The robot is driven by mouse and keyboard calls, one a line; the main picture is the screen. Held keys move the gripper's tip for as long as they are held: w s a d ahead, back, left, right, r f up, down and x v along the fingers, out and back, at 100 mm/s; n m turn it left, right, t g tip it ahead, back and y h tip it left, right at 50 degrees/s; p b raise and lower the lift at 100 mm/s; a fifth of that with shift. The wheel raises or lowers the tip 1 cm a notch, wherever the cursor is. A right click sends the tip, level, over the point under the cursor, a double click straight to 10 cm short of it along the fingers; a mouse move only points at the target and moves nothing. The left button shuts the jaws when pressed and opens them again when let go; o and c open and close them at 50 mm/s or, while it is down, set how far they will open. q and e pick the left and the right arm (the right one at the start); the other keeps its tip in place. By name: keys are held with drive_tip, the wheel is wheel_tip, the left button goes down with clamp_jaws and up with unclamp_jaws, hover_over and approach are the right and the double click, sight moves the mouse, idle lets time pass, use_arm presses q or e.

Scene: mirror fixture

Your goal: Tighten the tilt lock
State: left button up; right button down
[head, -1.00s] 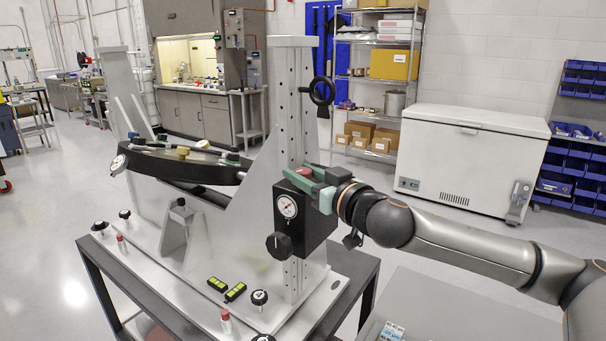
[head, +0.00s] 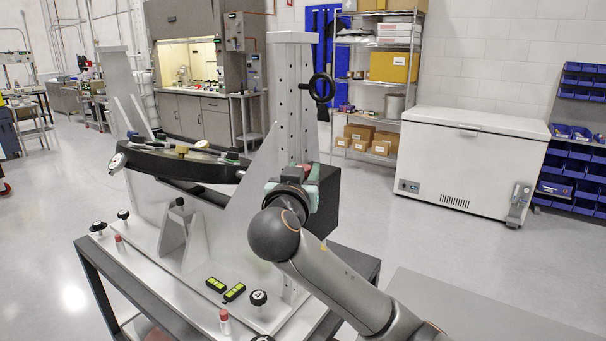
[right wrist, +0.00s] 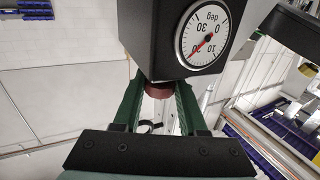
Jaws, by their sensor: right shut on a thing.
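The black block (head: 327,205) is on the slotted upright (head: 293,95) of the fixture. A red knob (head: 305,166) shows at its top in the head view, partly hidden by my right gripper (head: 297,178). In the right wrist view, the dark red knob (right wrist: 158,90) is between the two green fingers, against the black block (right wrist: 150,35). My right gripper is shut on this knob. A white dial marked "deg" (right wrist: 207,35) is on the block, its red needle toward lower left. The black-rimmed mirror cell (head: 190,165) lies between the uprights. My left gripper is not in view.
A black handwheel (head: 320,88) is on the upright above my right gripper. Black-and-yellow levels (head: 225,288) and a black knob (head: 258,298) are on the fixture's base plate. A white chest freezer (head: 470,165) stands behind to the right. The floor between is clear.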

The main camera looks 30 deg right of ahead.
drive_tip(key=m+g+h+b, duration=0.1)
drive_tip(key=m+g+h, duration=0.1)
drive_tip(key=g, duration=0.1)
drive_tip(key=m+g+h+b, duration=0.1)
drive_tip(key=m+g+h, duration=0.1)
drive_tip(key=shift+a+f+m+g, duration=0.1)
drive_tip(key=shift+f+m+g, duration=0.05)
drive_tip(key=shift+m+g, duration=0.2)
drive_tip(key=m+g+h, duration=0.1)
drive_tip(key=m+g, duration=0.1)
drive_tip(key=g, duration=0.2)
drive_tip(key=shift+m+b, duration=0.25)
drive_tip(key=shift+b, duration=0.1)
drive_tip(key=m+g, duration=0.1)
drive_tip(key=g, duration=0.1)
drive_tip(key=m+g, duration=0.1)
drive_tip(key=g, duration=0.1)
drive_tip(key=shift+r+m+h, duration=0.25)
drive_tip(key=shift+m+h, duration=0.05)
drive_tip(key=shift+h, duration=0.1)
drive_tip(key=shift+m+g+p, duration=0.35)
drive_tip(key=shift+m+g, duration=0.25)
drive_tip(key=shift+g, duration=0.45)
drive_tip(key=shift+m+g+y+p, duration=0.55)
drive_tip(key=shift+m+g, duration=0.55)
drive_tip(key=shift+g, duration=0.5)
drive_tip(key=shift+c, duration=2.3)
unclamp_jaws()
drive_tip(key=shift+f, duration=0.1)
